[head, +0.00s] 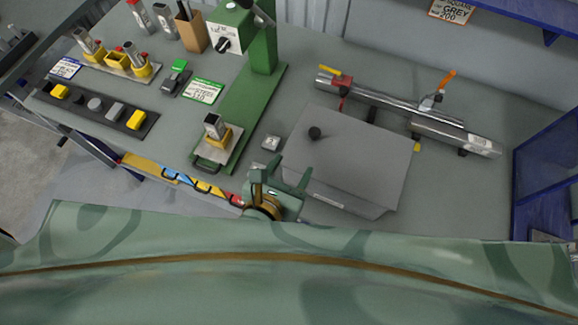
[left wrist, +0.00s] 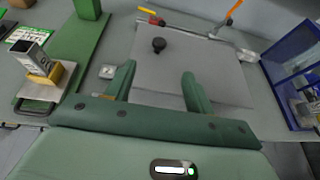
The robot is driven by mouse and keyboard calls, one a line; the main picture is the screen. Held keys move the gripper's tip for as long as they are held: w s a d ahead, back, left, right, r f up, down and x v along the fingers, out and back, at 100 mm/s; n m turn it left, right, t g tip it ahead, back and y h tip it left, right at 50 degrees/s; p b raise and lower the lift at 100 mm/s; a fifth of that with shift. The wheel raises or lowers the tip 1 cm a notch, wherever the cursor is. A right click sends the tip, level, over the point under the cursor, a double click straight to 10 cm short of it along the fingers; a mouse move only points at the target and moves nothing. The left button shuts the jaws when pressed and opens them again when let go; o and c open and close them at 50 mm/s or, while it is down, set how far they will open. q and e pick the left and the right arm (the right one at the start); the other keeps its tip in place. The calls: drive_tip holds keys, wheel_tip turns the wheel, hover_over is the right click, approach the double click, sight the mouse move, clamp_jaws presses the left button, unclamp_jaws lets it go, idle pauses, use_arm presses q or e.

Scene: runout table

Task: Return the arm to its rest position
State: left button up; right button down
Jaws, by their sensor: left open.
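My left gripper (head: 291,172) is low in the middle of the head view, in front of the near edge of the table. Its two green fingers stand apart with nothing between them. In the left wrist view the open fingers (left wrist: 158,76) point toward a grey plate (left wrist: 180,75). I cannot tell how far they are from its near edge. In the head view the grey plate (head: 350,150) lies to the right of the gripper, with a black knob (head: 315,133) on top. My right gripper does not show.
A green stand (head: 242,115) with a grey block in a yellow holder (head: 215,130) is left of the gripper. Metal bars with clamps (head: 400,108) lie behind the plate. A blue frame (head: 545,165) stands at right. A black strip of blocks (head: 95,108) lies far left.

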use_arm(q)
drive_tip(key=w+a+r+n+g+y, duration=0.25)
drive_tip(key=a+n+y, duration=0.35)
drive_tip(key=a+n, duration=1.05)
drive_tip(key=s+a+f+n+g+y, duration=0.2)
drive_tip(key=s+a+n+g+y, duration=0.3)
drive_tip(key=a+n, duration=0.85)
drive_tip(key=s+d+f+n+h+b, duration=0.1)
drive_tip(key=d+f+h+b, duration=0.15)
drive_tip(key=f, duration=0.85)
drive_tip(key=s+d+f+n+g+h+b, duration=0.15)
drive_tip(key=f+b, duration=0.25)
drive_tip(key=f, duration=0.6)
drive_tip(key=s+d+f+h+b, duration=0.1)
drive_tip(key=d+f+b, duration=0.2)
drive_tip(key=f, duration=0.8)
drive_tip(key=s+f+n+g+h+b, duration=0.1)
drive_tip(key=s+f+b, duration=0.7)
drive_tip(key=s+f, duration=1.3)
wheel_tip(320, 180, down, 5)
drive_tip(key=shift+s+r+n+g, duration=0.1)
drive_tip(key=shift+s+n+g, duration=0.05)
drive_tip(key=shift+n+g, duration=0.9)
